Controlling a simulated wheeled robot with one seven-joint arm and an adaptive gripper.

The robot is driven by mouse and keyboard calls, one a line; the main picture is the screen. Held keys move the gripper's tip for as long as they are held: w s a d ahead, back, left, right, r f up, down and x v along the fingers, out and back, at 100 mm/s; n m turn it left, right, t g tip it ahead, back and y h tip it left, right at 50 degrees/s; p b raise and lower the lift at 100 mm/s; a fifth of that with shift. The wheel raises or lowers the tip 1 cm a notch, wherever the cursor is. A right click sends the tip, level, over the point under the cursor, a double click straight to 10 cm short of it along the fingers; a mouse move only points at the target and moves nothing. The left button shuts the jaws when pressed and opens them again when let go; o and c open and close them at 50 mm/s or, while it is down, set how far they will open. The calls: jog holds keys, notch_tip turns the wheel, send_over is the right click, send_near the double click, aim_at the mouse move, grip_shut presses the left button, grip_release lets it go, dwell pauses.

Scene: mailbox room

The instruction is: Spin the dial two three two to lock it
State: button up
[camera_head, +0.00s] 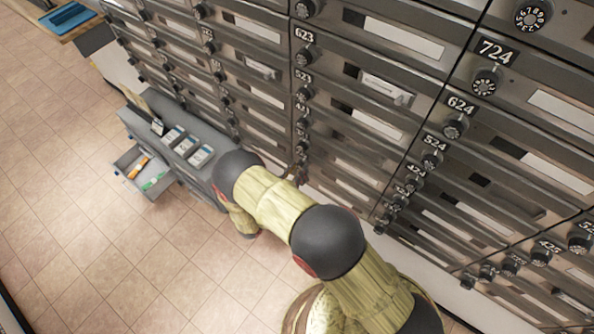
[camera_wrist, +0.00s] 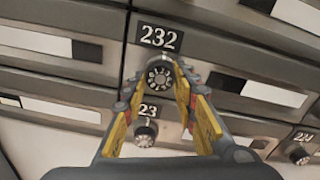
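The dial of mailbox 232 (camera_wrist: 160,76) is a round black knob with white marks on its face, just under the white-on-black 232 label (camera_wrist: 159,38) in the wrist view. My gripper (camera_wrist: 161,72) has its two yellow-padded fingers on the left and right sides of this dial. The fingertips are closed in on the knob's sides with no clear gap visible. The dial face stays visible between them, but its numbers are too small to read. In the head view my arm hides the gripper and this dial.
Another dial (camera_wrist: 145,133) sits below, between the fingers in view, and one (camera_wrist: 299,153) is at lower right. In the head view, a grey cabinet (camera_head: 200,180) with an open drawer (camera_head: 145,174) stands left of my arm. The tiled floor (camera_head: 70,230) is clear.

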jog(key=c, duration=0.6)
jog(key=shift+m, duration=0.3)
jog(key=shift+m+b, duration=6.3)
jog(key=shift+m, duration=10.8)
